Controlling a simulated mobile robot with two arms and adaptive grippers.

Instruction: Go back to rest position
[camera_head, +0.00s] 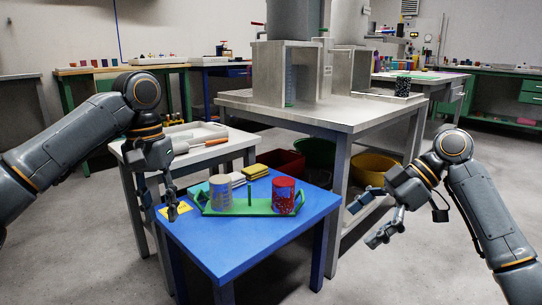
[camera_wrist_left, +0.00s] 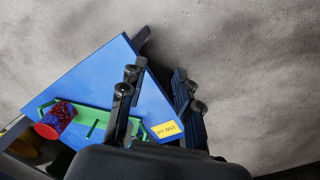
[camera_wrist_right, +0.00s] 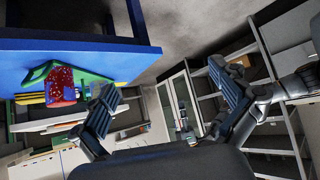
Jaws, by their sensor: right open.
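My left gripper (camera_head: 160,207) is open and empty, hanging at the left edge of the blue table (camera_head: 232,255). In the left wrist view its two fingers (camera_wrist_left: 158,90) stand apart with the table corner between them. My right gripper (camera_head: 372,220) is open and empty, over the floor to the right of the blue table. Its spread fingers also show in the right wrist view (camera_wrist_right: 168,105).
A yellow label (camera_head: 176,211) lies beside the tray. Yellow and dark stacked pads (camera_head: 256,171) lie behind it. A grey table (camera_head: 345,116) and a small side table with a white tray (camera_head: 190,134) stand behind. Red (camera_head: 284,163) and yellow (camera_head: 374,168) bins sit below.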

